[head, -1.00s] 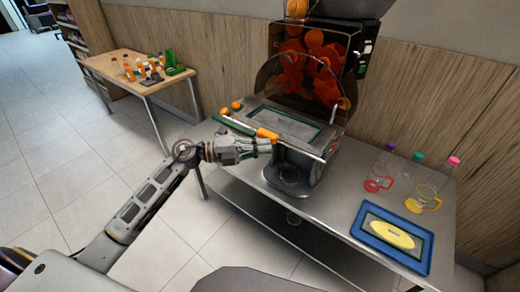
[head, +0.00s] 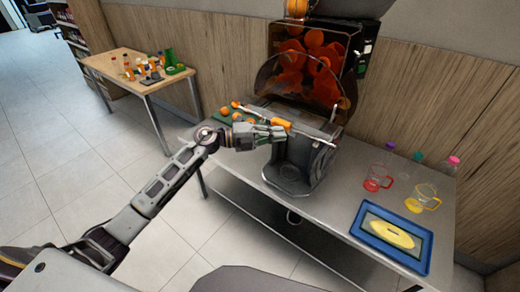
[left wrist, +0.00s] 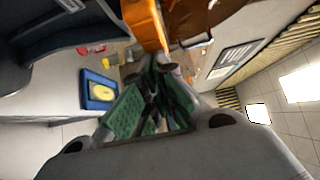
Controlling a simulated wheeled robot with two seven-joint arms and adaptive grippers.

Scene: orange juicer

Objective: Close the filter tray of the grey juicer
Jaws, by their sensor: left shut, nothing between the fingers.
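The grey juicer (head: 301,165) stands on the steel table, with a clear hood and oranges in its upper part. Its filter tray front is a pale bar (head: 311,132) with an orange handle (head: 281,122), close to the juicer body. My left gripper (head: 284,134) is shut and empty, just below the handle at the tray's front. Whether it touches the tray is unclear. In the left wrist view, the shut green-padded fingers (left wrist: 158,68) are close to a large orange part (left wrist: 144,22), apparently the handle. My gripper hides part of the tray front. My right gripper is out of view.
A blue tray (head: 369,256) with a yellow disc and two jugs, red (head: 377,178) and yellow (head: 422,197), are on the steel table's right. Several oranges lie left of the juicer. A wooden table (head: 135,66) with bottles stands behind left.

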